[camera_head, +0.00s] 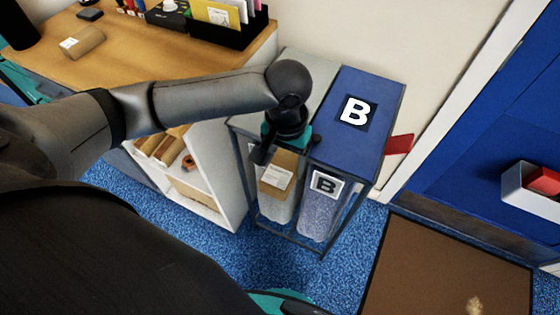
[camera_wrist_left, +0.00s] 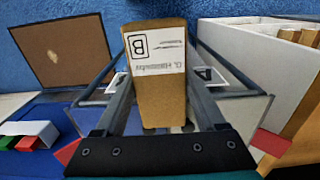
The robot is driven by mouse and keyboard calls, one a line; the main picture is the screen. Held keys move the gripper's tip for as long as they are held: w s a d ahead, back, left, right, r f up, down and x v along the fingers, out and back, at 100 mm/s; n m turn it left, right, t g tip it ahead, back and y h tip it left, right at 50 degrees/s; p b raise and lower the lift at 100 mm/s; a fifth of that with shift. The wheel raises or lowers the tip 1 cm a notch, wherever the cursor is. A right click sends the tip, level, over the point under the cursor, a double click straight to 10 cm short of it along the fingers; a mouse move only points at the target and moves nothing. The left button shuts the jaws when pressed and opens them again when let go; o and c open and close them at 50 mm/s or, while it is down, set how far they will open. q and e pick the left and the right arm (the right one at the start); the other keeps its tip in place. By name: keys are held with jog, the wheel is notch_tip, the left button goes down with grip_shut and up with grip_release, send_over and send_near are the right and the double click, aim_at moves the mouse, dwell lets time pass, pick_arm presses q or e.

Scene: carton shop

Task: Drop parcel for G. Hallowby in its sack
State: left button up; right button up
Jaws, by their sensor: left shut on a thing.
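My left gripper (camera_head: 282,140) is shut on a brown parcel (camera_head: 275,180) with a white label. In the left wrist view, the parcel (camera_wrist_left: 157,95) hangs between the fingers, and its label shows a boxed B and a name that looks like G. Hallowby, mirrored or upside down. In the head view the parcel is in front of the left, whitish sack (camera_head: 280,208). The right sack (camera_head: 319,215) bears a B sign and stands under a blue top (camera_head: 379,95) marked B. An A sign (camera_wrist_left: 208,75) shows in the wrist view. My right gripper is out of view.
A dark frame holds both sacks, with a red flap (camera_head: 398,144) at its right. A white shelf unit (camera_head: 227,170) stands close on the left, below a wooden desk (camera_head: 120,40). A brown mat (camera_head: 440,265) lies at the right by a blue door (camera_head: 490,140).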

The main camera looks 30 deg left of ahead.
pick_arm(q)
jog(key=w+d+r+p, duration=0.4)
jog(key=w+r+p, duration=0.5)
jog(key=r+p, duration=0.15)
jog(key=w+d+r+p, duration=0.4)
jog(key=w+r+p, duration=0.5)
jog(key=r, duration=0.3)
jog(key=shift+w+a+f+b, duration=0.1)
jog(key=shift+w+f+b, duration=0.35)
jog(key=shift+w+b, duration=0.8)
jog(key=shift+w+a+f+b, duration=0.1)
jog(key=shift+w+f+b, duration=0.35)
jog(key=shift+b, duration=1.45)
jog(key=shift+w+a+f+b, duration=0.1)
jog(key=shift+w+f+b, duration=0.55)
jog(key=shift+b, duration=0.95)
jog(key=shift+w+r, duration=0.15)
jog(key=shift+r, duration=0.05)
